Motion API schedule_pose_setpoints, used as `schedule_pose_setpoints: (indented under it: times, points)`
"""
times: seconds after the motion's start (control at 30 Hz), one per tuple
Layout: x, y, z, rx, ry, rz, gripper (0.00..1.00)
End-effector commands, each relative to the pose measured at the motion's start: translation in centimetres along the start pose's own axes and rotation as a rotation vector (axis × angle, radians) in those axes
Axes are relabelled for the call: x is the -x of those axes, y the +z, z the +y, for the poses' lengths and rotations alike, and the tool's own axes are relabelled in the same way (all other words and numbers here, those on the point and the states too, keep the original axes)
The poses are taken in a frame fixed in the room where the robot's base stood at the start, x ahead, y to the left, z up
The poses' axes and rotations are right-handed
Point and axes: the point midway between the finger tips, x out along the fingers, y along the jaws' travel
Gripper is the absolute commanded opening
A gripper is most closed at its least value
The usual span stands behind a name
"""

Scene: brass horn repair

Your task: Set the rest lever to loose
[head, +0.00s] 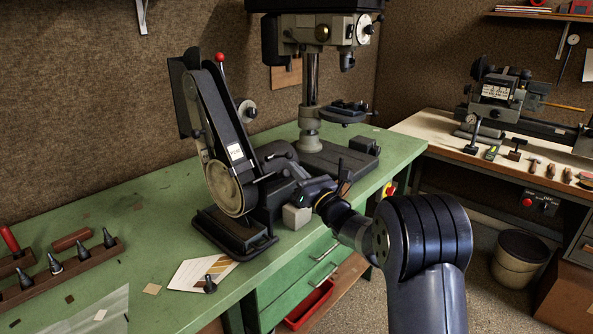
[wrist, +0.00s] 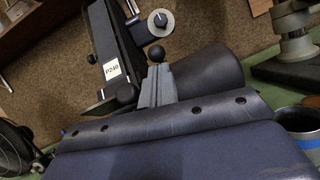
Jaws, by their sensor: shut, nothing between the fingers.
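The belt grinder (head: 222,150) stands on the green bench, its belt arm tilted back and a white label on its side. In the wrist view, a small black ball knob (wrist: 156,53) shows just past my fingertips and looks like the end of the rest lever. I cannot tell whether it touches them, or which setting the lever is at. My gripper (head: 300,192) is at the right side of the grinder, shut and empty. Its grey fingers also show in the wrist view (wrist: 156,72). My gripper body hides the lower part of the grinder there.
Another black ball knob (wrist: 91,59) sits beside the labelled belt arm. A drill press (head: 310,115) stands behind to the right. A wooden rack of dark tips (head: 70,268) and a card (head: 203,272) lie on the bench's left.

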Motion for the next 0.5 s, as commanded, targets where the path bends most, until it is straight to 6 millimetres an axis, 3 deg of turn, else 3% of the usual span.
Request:
schedule_pose_setpoints:
  times: [0.5]
  points:
    - [-0.30,0.90,0.14,0.019,-0.019,0.132,0.00]
